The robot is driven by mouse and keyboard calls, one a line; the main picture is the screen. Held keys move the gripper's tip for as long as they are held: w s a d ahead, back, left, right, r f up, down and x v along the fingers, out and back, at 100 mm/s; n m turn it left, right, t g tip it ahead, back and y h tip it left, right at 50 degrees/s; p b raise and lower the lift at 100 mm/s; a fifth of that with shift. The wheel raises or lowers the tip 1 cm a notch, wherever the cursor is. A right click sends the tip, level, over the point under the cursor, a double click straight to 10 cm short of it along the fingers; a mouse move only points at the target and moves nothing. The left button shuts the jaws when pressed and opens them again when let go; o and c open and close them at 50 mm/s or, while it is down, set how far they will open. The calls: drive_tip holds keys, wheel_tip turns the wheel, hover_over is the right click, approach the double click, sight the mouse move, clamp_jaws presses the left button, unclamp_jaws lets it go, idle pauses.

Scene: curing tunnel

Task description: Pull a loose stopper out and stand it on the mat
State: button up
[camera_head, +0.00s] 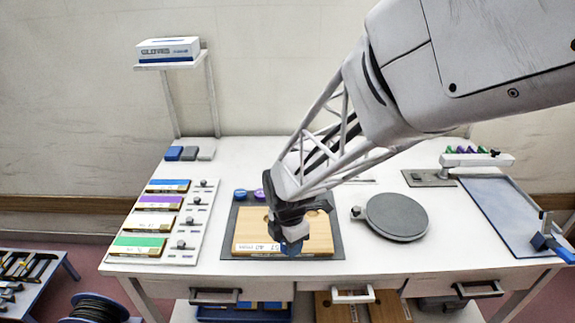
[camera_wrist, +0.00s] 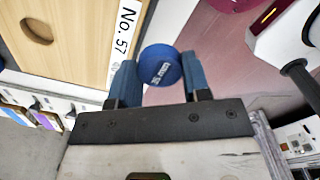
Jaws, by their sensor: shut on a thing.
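My gripper (camera_head: 291,240) is shut on a blue round stopper (camera_wrist: 160,64) with "35 mm" on its top; the wrist view shows it between my two blue fingers. In the head view the held stopper (camera_head: 291,249) is partly hidden and overlaps the front of a wooden block (camera_head: 318,232). The wrist view shows this block (camera_wrist: 75,35) with an open round hole and a "No. 57" label, and the stopper appears beside it, clear of the hole. The dark mat (camera_head: 336,248) lies around the block. A blue stopper (camera_head: 240,194) and a purple one (camera_head: 259,195) stand at its back left.
A board with coloured cases (camera_head: 160,202) and small dark knobs lies on the left. A round grey plate (camera_head: 397,217) is right of the mat. A blue-grey tray (camera_head: 497,210) and a rack with coloured pieces (camera_head: 476,159) are farther right. The table's back middle is partly hidden by my arm.

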drive_tip(key=shift+r, duration=0.2)
drive_tip(key=shift+r, duration=2.25)
drive_tip(key=w+d+f, duration=0.1)
drive_tip(key=w+d, duration=0.2)
drive_tip(key=d, duration=0.1)
drive_tip(key=w+d+f, duration=0.2)
drive_tip(key=w+d, duration=0.1)
drive_tip(key=d, duration=0.1)
drive_tip(key=w+d+f, duration=0.2)
drive_tip(key=w+d, duration=0.1)
drive_tip(key=d, duration=0.2)
drive_tip(key=shift+w, duration=0.35)
drive_tip(key=shift+w+d+f, duration=0.2)
drive_tip(key=shift+w+d, duration=0.05)
drive_tip(key=shift+d, duration=0.15)
drive_tip(key=shift+w, duration=0.1)
drive_tip(key=w, duration=0.5)
drive_tip(key=w+f, duration=0.1)
drive_tip(key=w, duration=0.4)
drive_tip(key=w+a, duration=0.1)
drive_tip(key=w, duration=0.4)
drive_tip(key=shift+w+f, duration=0.2)
drive_tip(key=shift+w, duration=0.15)
drive_tip(key=shift+f, duration=0.1)
